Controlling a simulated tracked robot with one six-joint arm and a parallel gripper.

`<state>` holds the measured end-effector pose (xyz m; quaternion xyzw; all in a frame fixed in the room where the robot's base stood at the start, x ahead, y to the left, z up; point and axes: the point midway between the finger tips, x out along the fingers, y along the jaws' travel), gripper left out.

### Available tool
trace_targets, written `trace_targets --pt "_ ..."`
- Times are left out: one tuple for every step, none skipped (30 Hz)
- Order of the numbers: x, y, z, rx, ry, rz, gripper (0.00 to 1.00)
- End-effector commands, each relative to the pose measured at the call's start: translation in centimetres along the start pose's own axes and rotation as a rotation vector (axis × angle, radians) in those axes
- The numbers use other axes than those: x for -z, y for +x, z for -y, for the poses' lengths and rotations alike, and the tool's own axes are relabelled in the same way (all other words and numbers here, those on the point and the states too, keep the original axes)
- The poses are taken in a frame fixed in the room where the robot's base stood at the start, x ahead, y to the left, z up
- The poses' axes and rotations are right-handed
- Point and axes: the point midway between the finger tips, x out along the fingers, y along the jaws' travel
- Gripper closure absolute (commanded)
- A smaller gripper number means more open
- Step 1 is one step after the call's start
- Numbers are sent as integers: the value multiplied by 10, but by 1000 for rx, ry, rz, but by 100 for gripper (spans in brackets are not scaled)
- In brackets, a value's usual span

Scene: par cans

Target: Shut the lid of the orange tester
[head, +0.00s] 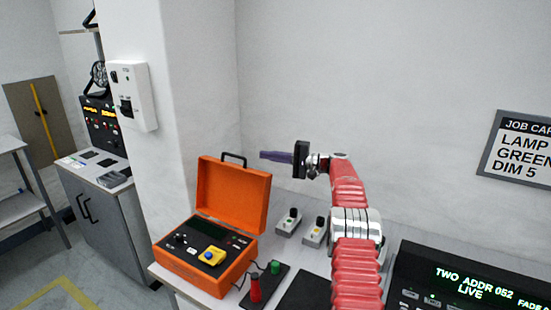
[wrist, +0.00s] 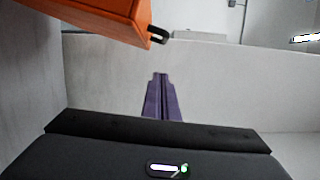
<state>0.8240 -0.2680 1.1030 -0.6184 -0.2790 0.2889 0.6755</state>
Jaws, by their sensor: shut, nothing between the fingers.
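The orange tester (head: 207,262) stands on the bench in the head view, with its lid (head: 233,192) raised and leaning back, a black handle (head: 233,158) on the lid's top edge. In the wrist view the purple fingertips (wrist: 160,76) are together. The orange lid (wrist: 100,18) with its black handle (wrist: 158,36) shows at the upper left, apart from the fingers.
Two small switch boxes (head: 288,222) stand behind. A black display console (head: 465,280) is at the right. A wall pillar with a white box (head: 132,95) rises at left.

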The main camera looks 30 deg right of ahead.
Motion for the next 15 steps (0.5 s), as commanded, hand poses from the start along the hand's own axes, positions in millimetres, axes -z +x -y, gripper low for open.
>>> trace_targets --pt "-1 9 0 0 -1 2 100" --pt "0 13 0 0 -1 1 100" --pt "0 18 0 0 -2 1 100" --pt "0 21 0 0 -2 1 100" --pt "-1 25 0 0 -2 2 100" --pt "-1 30 0 0 -1 2 100" --pt "0 32 -1 -1 -1 2 100" --pt "0 35 0 -1 -1 1 100" --pt "0 39 0 -1 -1 1 100" --pt "0 42 0 -1 -1 1 100" --pt "0 44 0 -1 -1 1 100" --pt "-1 48 0 -1 -1 2 100" --pt "-1 51 0 0 -2 2 100" --pt "-1 54 0 0 -2 2 100" --pt "-2 52 1 0 -1 1 100"
